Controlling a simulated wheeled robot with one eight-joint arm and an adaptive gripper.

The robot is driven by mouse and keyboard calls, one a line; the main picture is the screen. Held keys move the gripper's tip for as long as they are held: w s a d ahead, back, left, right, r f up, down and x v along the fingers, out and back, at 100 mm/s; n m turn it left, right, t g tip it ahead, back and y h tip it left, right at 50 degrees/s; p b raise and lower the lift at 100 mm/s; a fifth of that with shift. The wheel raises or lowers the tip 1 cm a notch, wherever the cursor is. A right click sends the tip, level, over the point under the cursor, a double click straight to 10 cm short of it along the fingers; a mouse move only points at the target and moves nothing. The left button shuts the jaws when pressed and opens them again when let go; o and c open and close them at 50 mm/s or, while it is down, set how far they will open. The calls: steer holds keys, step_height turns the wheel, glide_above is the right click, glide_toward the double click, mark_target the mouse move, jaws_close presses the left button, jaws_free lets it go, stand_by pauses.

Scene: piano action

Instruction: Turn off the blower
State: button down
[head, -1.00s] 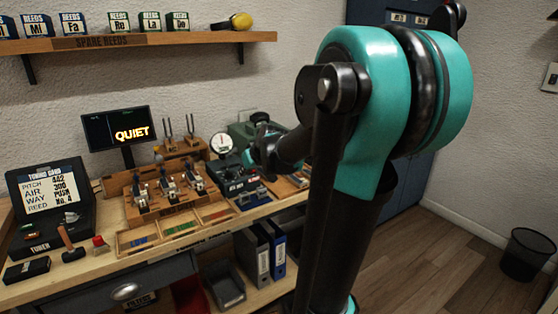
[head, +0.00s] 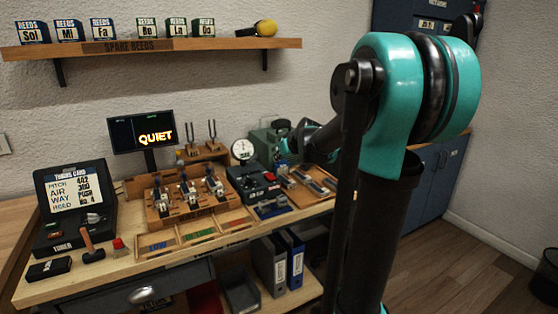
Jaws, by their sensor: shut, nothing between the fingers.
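A dark blue box (head: 246,183) with a red knob and a round white gauge (head: 243,149) above it stands on the bench, right of the reed rack. A green machine (head: 262,141) stands behind it against the wall. Which of these is the blower I cannot tell for sure. My gripper (head: 283,163) is at the end of my arm, over the bench just right of the dark blue box. It is shut and empty, small and partly hidden by my wrist. I cannot tell whether it touches anything. A monitor (head: 141,132) reads QUIET.
The wooden reed rack (head: 180,208) and coloured trays (head: 205,231) fill the bench's middle. A tuner case (head: 75,205), small hammer (head: 89,246) and red-topped piece (head: 119,246) are at left. A shelf of reed boxes (head: 150,46) hangs above. Open floor (head: 455,265) lies at right.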

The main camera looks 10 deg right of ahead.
glide_above(269, 175)
steer(key=s, duration=0.2)
steer(key=f, duration=0.5)
steer(key=shift+w+d, duration=0.1)
steer(key=shift+d, duration=0.2)
step_height(269, 175, down, 2)
steer(key=shift+f, duration=0.1)
steer(key=shift+w+f, duration=0.1)
steer(key=shift+f, duration=0.65)
steer(key=shift+w+f, duration=0.1)
steer(key=shift+f, duration=0.1)
steer(key=shift+w+a+r, duration=0.1)
steer(key=shift+w+a, duration=0.05)
steer(key=shift+w, duration=0.25)
steer(key=shift+w+a+r, duration=0.1)
steer(key=shift+w+a, duration=0.05)
steer(key=shift+w, duration=0.25)
